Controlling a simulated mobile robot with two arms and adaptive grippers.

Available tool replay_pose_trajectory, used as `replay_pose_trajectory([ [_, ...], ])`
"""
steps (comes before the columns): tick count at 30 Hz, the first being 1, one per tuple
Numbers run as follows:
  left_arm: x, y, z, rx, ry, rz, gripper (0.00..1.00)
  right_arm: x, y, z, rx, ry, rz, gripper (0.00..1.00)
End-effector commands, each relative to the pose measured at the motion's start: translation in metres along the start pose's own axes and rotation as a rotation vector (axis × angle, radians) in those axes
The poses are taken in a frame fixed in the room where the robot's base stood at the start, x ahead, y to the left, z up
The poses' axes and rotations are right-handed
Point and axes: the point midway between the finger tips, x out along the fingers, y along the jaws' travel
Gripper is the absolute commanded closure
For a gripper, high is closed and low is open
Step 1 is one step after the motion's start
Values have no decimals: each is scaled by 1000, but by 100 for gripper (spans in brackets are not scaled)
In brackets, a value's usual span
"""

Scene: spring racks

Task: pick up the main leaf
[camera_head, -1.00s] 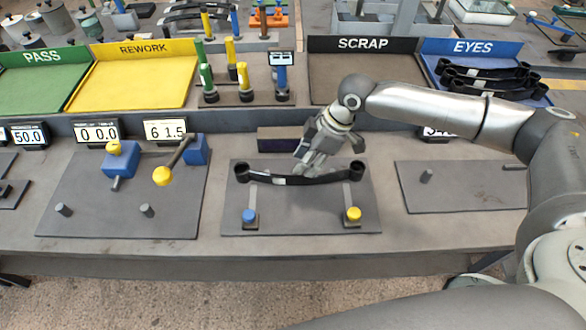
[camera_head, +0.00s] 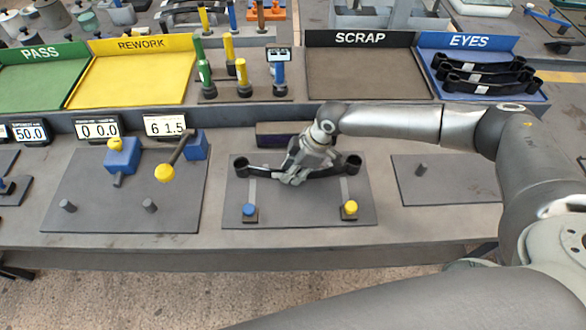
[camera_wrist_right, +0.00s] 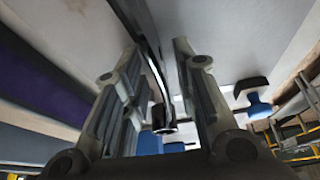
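The main leaf, a long black bar with an eye at each end, lies across a grey fixture plate (camera_head: 300,215) in the middle of the bench; its left part (camera_head: 262,173) and right eye (camera_head: 353,163) show. My right gripper (camera_head: 292,180) is over the leaf's middle and hides that part. In the right wrist view the leaf (camera_wrist_right: 155,60) runs between my two fingers (camera_wrist_right: 160,85), with gaps beside it. The gripper is open around the leaf. My left gripper is not in view.
A blue button (camera_head: 249,210) and a yellow button (camera_head: 350,207) sit at the plate's front. A dark block (camera_head: 280,134) stands behind. The SCRAP tray (camera_head: 365,75) and the EYES tray (camera_head: 440,85), with several black leaves, are at the back.

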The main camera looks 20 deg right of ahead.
Motion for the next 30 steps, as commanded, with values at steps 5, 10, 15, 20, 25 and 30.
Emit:
replay_pose_trajectory([
  [5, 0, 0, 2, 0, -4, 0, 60, 0, 0, 0, 0, 0, 0, 100],
  [10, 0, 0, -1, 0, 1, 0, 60, -3, 2, -3, -1, 7, 5, 100],
  [15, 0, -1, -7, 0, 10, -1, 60, -3, 2, -3, -1, 7, 5, 100],
  [20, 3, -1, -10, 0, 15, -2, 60, -6, 2, -5, -2, 8, 5, 100],
  [25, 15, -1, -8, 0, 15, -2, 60, -21, 3, -12, -4, 10, 7, 100],
  [30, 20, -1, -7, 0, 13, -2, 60, -47, -13, -19, -6, 10, 3, 100],
])
